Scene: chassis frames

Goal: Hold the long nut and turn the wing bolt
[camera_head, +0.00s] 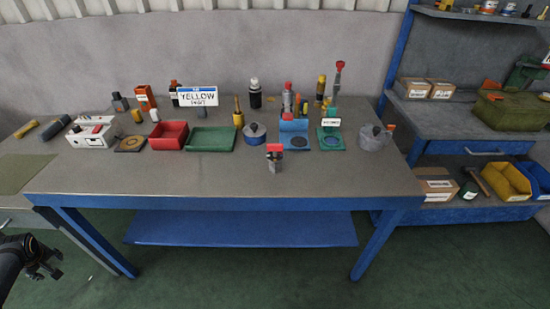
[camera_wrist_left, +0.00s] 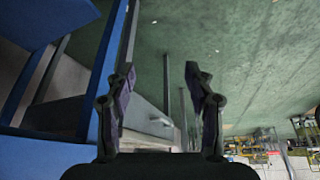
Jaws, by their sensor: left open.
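A small upright piece near the table's front edge has a grey body (camera_head: 274,166) and a red top (camera_head: 274,149). It looks like the long nut with the wing bolt, but it is too small to be sure. My left gripper (camera_head: 42,262) is at the lower left, off the table and below its top, far from this piece. In the left wrist view the left gripper (camera_wrist_left: 160,85) has its two fingers apart with nothing between them. My right gripper is not in view.
A blue shelf (camera_head: 240,228) lies below; shelving with boxes stands right.

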